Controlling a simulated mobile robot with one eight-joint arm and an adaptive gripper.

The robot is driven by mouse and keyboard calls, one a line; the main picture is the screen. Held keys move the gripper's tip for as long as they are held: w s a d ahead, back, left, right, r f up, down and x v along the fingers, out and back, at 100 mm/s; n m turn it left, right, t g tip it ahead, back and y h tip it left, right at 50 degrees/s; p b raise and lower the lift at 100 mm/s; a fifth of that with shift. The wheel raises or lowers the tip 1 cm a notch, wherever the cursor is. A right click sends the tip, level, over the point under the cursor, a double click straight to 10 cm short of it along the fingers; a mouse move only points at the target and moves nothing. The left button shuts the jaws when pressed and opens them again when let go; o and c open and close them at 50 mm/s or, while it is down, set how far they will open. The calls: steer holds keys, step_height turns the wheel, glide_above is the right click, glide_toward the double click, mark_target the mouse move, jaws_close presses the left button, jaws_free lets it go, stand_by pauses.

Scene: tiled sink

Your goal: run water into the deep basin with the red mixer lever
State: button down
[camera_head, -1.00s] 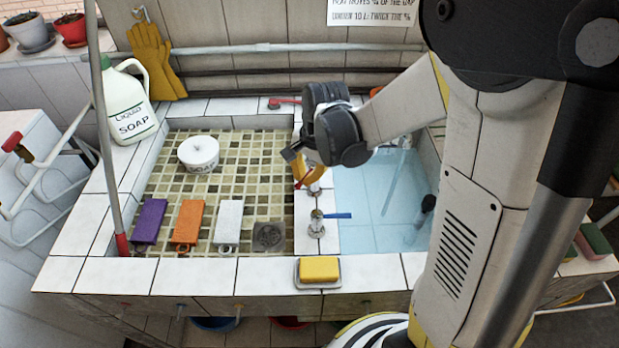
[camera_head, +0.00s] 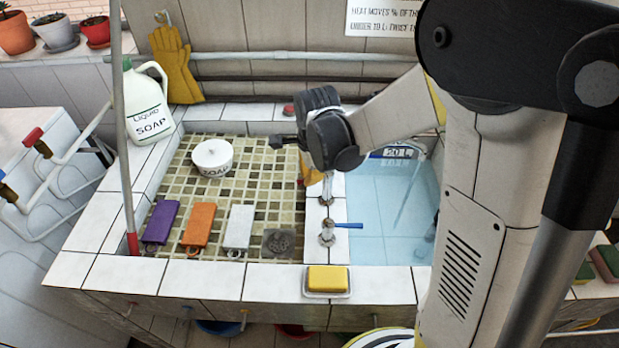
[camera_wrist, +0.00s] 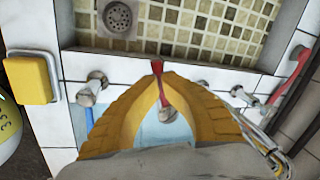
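The red mixer lever (camera_wrist: 160,85) stands on a chrome tap base on the tiled divider in the wrist view. My gripper (camera_wrist: 161,77) has its yellow fingertips drawn together around it, with the red end sticking out past them. In the head view my gripper (camera_head: 313,178) is over the divider, and its wrist hides most of the fingers and the lever. The deep basin (camera_head: 385,200), light blue, is right of the divider and has a "20 L" mark (camera_head: 397,152) on its back wall.
A blue-lever tap (camera_head: 330,234) stands nearer on the divider. Another red handle (camera_wrist: 292,76) is on the back ledge. The shallow tiled basin (camera_head: 190,245) holds a white pot (camera_head: 212,157) and coloured blocks. A yellow sponge (camera_head: 328,278) sits on the front rim.

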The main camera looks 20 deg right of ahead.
stand_by(0.4)
steer(key=c, duration=1.5)
jaws_free()
steer(key=shift+f, duration=0.1)
steer(key=shift+o, duration=0.2)
step_height(320, 180, up, 12)
steer(key=s, duration=0.2)
steer(key=shift+s, duration=0.15)
